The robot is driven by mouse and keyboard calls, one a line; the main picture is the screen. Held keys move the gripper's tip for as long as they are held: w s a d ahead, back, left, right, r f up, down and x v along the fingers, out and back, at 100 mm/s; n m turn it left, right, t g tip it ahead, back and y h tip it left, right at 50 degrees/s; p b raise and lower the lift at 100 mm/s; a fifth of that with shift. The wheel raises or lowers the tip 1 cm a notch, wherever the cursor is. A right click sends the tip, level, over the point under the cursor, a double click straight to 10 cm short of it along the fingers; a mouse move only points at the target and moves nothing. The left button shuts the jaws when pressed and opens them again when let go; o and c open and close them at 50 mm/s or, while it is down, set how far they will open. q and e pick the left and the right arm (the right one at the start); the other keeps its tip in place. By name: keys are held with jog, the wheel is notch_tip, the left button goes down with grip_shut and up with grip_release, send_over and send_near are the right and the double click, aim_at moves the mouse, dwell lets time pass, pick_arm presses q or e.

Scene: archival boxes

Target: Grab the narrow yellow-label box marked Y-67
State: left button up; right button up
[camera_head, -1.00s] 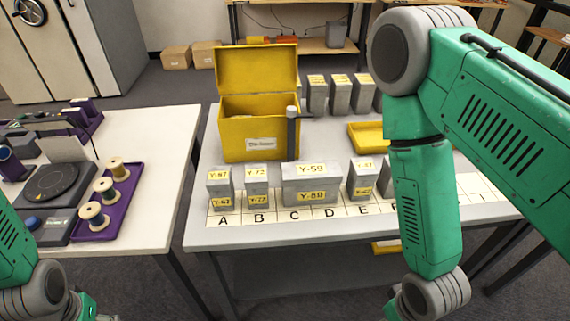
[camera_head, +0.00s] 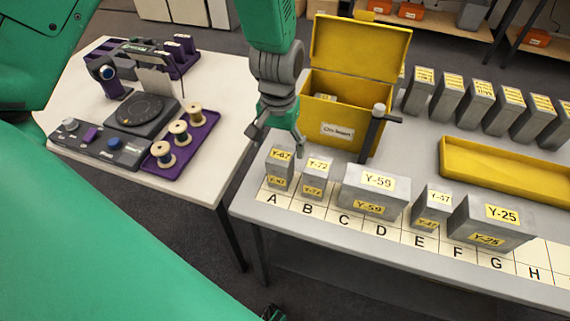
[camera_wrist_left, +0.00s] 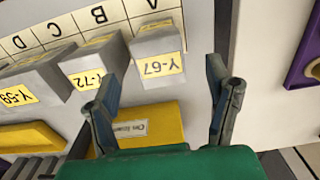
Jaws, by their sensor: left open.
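The narrow grey box marked Y-67 (camera_head: 281,168) stands upright on the letter strip at A, with yellow labels on its top and front. It also shows in the left wrist view (camera_wrist_left: 158,52). My left gripper (camera_head: 279,142) points down just above and behind this box. In the left wrist view my left gripper (camera_wrist_left: 163,88) has its two fingers spread and nothing between them; the Y-67 label lies ahead of the gap. The fingers do not visibly touch the box. My right gripper cannot be made out.
Box Y-72 (camera_head: 315,178) stands close beside Y-67; wider Y-59 (camera_head: 375,190) follows. The open yellow case (camera_head: 335,115) is behind, with a dark post (camera_head: 374,135) at its corner. A yellow tray (camera_head: 500,172) lies at right. A second table (camera_head: 215,160) is left, across a gap.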

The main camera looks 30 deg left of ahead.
aim_at(281, 163)
pick_arm(q)
jog(key=f, duration=0.7)
jog(key=shift+w+f, duration=0.1)
jog(key=shift+w, duration=0.2)
jog(key=shift+c, duration=1.2)
jog(key=c, duration=1.3)
